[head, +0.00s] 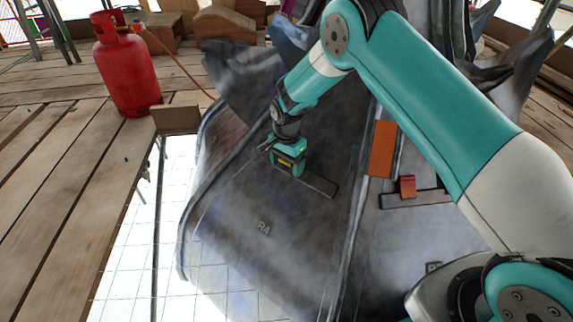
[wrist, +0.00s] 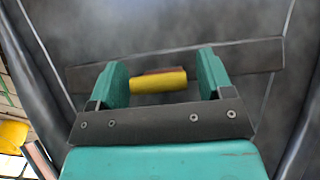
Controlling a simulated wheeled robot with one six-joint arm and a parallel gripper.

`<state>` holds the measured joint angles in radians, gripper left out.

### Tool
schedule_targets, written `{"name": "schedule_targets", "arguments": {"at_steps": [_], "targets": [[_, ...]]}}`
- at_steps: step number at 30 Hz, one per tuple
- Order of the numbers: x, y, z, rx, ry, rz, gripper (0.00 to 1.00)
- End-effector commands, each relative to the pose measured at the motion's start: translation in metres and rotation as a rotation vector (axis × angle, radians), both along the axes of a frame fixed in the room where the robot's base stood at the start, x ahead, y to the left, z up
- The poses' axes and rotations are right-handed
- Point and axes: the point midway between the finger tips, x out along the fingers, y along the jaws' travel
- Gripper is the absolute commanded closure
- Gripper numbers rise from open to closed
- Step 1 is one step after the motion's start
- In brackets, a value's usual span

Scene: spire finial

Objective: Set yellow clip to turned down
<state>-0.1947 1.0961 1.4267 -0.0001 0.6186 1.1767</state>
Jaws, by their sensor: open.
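The yellow clip (wrist: 158,82) is a short yellow block with a reddish-brown upper edge in the wrist view. It lies in front of a dark flat strip (wrist: 256,56) on the grey metal sheet. In the head view, my gripper (head: 289,161) is low over the left sheet panel (head: 240,200), at the left end of the strip (head: 320,185). A little yellow of the clip (head: 286,162) shows between the fingers. Whether it is turned up or down is unclear.
An orange-red clip (head: 407,186) sits on another dark strip (head: 425,199) to the right, below an orange plate (head: 382,150). Raised seams edge the panels. A red gas cylinder (head: 127,70) with a hose stands on planks at left. A bright gap opens beside the sheet.

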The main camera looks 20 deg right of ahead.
Motion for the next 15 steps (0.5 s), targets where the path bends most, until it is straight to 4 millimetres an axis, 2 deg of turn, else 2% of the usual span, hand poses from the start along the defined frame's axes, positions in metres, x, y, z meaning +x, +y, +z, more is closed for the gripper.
{"name": "schedule_targets", "arguments": {"at_steps": [4,9,11,15], "targets": [[0.0001,0.0001,0.0005,0.000,0.000,0.000,0.27],[0.0000,0.0001,0.0006,0.000,0.000,0.000,0.66],[0.0000,0.0001,0.0006,0.000,0.000,0.000,0.76],[0.0002,-0.0001,0.0010,0.002,0.002,0.000,0.76]]}}
